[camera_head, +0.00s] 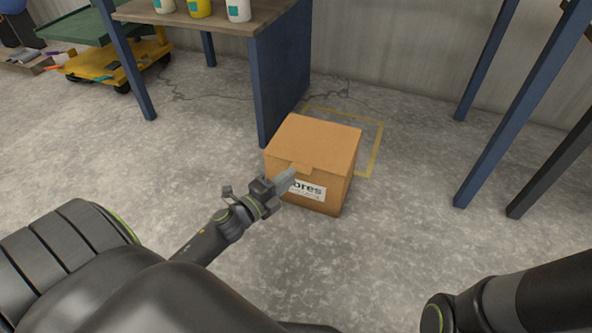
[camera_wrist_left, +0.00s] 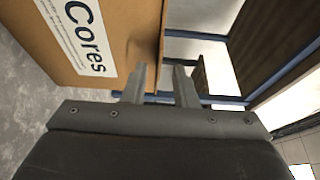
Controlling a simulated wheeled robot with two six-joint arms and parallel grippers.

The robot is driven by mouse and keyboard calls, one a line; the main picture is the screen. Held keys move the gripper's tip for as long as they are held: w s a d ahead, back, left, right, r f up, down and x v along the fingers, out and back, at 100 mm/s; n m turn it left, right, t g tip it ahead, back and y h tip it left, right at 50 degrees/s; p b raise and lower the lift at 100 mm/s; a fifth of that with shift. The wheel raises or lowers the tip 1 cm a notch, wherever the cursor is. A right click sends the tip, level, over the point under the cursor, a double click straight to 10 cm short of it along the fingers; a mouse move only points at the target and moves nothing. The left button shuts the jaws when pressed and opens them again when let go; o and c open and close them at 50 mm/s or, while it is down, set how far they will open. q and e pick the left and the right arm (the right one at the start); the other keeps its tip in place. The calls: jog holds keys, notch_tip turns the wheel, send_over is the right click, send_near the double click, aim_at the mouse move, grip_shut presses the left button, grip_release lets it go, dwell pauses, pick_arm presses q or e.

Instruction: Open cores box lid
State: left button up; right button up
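The cardboard cores box (camera_head: 325,195) stands on the floor with its lid (camera_head: 318,138) shut. A small tab (camera_head: 303,169) hangs from the lid's front edge over the face with the white "Cores" label (camera_wrist_left: 82,38). My left gripper (camera_head: 290,176) is at the front of the box, just below the tab, and partly covers the label. In the left wrist view the box (camera_wrist_left: 118,25) fills the upper left, and my left gripper (camera_wrist_left: 160,75) has its two fingers apart with nothing between them. I cannot tell whether a finger touches the box. My right gripper is out of view.
A workbench (camera_head: 262,28) with blue legs and several bottles stands behind and left of the box. Yellow floor tape (camera_head: 376,150) borders the box's spot. A yellow cart (camera_head: 105,65) is at the far left. Blue posts (camera_head: 485,150) stand at right; the floor between is clear.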

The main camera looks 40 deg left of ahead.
pick_arm(q)
jog(key=shift+w+d, duration=0.15)
jog(key=shift+w, duration=0.75)
jog(key=shift+w+d, duration=0.15)
jog(key=shift+w, duration=0.75)
jog(key=shift+c, duration=0.3)
grip_shut()
